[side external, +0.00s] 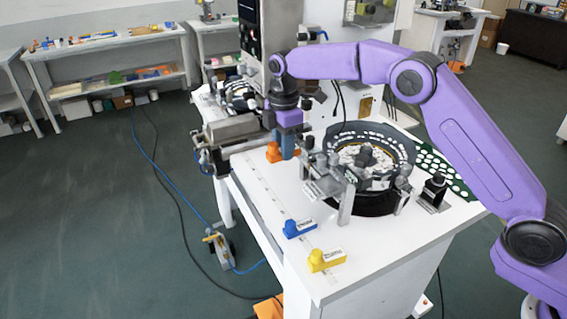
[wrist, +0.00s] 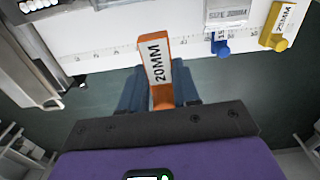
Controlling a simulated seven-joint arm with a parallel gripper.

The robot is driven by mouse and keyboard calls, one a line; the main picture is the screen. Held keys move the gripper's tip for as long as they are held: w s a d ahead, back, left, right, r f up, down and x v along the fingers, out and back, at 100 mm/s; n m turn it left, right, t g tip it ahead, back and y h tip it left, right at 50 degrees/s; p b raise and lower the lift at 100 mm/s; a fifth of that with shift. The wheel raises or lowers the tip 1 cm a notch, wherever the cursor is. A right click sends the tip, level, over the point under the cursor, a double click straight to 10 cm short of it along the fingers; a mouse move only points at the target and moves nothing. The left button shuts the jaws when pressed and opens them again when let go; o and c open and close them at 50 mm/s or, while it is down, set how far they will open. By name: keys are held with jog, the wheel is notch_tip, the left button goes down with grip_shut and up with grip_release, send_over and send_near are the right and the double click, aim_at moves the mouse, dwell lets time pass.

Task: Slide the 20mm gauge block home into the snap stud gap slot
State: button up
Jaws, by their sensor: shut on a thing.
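The orange 20mm gauge block (wrist: 157,75) is labelled "20MM" and lies between the blue fingers of my gripper (wrist: 160,92) in the wrist view. My gripper is shut on it, and its labelled end sticks out past the fingertips. In the side view my gripper (side external: 288,148) points down over the left part of the white table, with an orange part of the block (side external: 273,153) showing beside the fingers. I cannot pick out the snap stud gap slot for certain in either view.
A blue gauge block (side external: 300,228) and a yellow one (side external: 327,260) stand near the table's front edge. A dark round bowl (side external: 369,200) with fixtures stands to the right of my gripper. The white tabletop (side external: 262,205) has bare room.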

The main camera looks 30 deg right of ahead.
notch_tip(320, 180, up, 6)
jog(key=shift+d+r, duration=0.15)
jog(key=shift+r, duration=0.65)
jog(key=s+d+r+m, duration=0.2)
jog(key=s+d+m, duration=0.2)
jog(key=d+m, duration=0.85)
jog(key=s+d+r+m, duration=0.2)
jog(key=s+d+m, duration=0.1)
jog(key=d+m, duration=0.9)
jog(key=s+d+f+m, duration=0.1)
jog(key=s+d+m, duration=1)
jog(key=s+m, duration=0.6)
jog(key=s+f+m, duration=0.3)
jog(key=s+m, duration=0.6)
jog(key=m, duration=0.4)
notch_tip(320, 180, down, 20)
jog(key=shift+d+f, duration=0.15)
jog(key=shift+d, duration=0.1)
jog(key=shift+w, duration=0.15)
jog(key=shift+w, duration=1.85)
